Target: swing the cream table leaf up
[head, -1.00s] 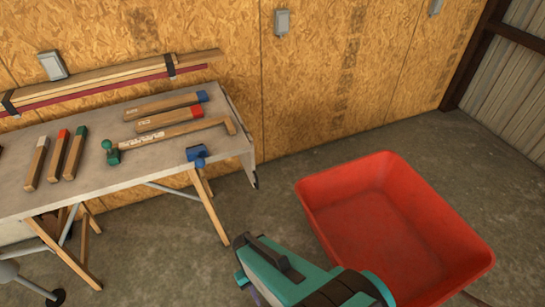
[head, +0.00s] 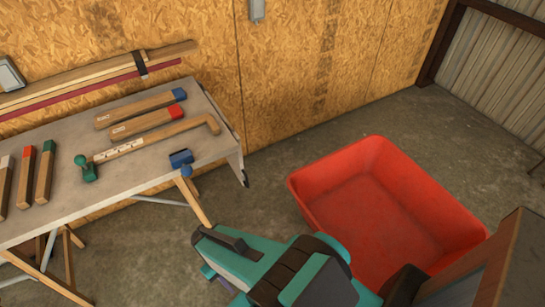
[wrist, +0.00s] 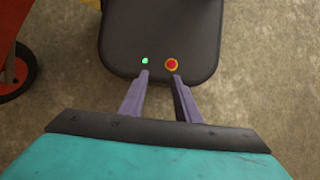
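The table (head: 60,205) stands at left against the wall, its pale grey-cream top covered with tools. At its right end a thin panel edge (head: 238,165) hangs down; I see it nearly edge-on and cannot tell for sure that it is the cream leaf. My gripper's teal body is low in the middle of the head view, in front of and right of the table end, apart from it. In the wrist view my gripper (wrist: 161,74) has its two purple fingers apart with nothing between them.
A red wheelbarrow tray (head: 385,205) stands right of the table; a red-rimmed wheel (wrist: 14,80) shows in the wrist view. Bare floor separates table and tray.

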